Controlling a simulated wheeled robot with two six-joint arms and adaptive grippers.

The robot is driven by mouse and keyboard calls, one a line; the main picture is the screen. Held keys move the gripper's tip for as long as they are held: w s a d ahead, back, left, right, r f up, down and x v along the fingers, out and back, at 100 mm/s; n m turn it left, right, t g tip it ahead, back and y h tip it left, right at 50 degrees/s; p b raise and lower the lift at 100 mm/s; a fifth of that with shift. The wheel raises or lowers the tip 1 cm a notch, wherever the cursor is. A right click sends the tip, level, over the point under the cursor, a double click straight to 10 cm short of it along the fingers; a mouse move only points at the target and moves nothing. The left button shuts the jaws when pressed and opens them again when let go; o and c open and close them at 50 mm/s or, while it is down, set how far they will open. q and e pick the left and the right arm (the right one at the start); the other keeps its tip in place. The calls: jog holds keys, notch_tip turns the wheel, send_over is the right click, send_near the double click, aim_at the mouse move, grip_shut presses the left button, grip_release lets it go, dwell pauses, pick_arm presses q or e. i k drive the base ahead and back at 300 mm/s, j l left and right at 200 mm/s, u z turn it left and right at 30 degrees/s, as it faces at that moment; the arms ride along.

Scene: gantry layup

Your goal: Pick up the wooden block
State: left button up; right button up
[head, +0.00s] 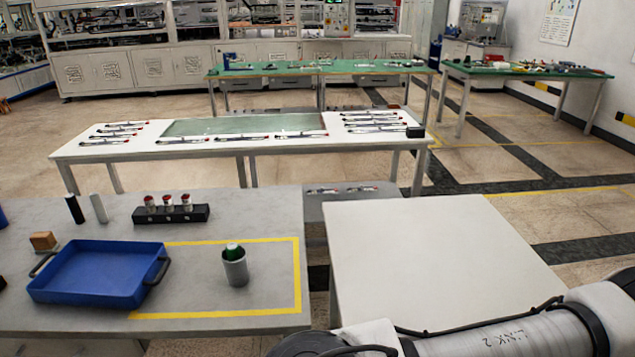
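A small brown wooden block (43,241) sits on the grey table (200,330) at the left. It lies just behind the far left corner of a blue tray (95,297), close to the tray's handle. The block looks upright and nothing covers it. Neither of my grippers shows in the head view; only a grey link of one of my arms crosses the bottom right.
On the grey table stand a black and a white cylinder, a black rack (170,214) with red-capped vials, and a grey cup (235,268) inside a yellow outline. A white table (430,250) to the right is bare. Benches with tools stand behind.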

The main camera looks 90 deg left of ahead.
aim_at(42, 242)
jog(key=i+j+u, duration=0.15)
jog(key=u, duration=3.85)
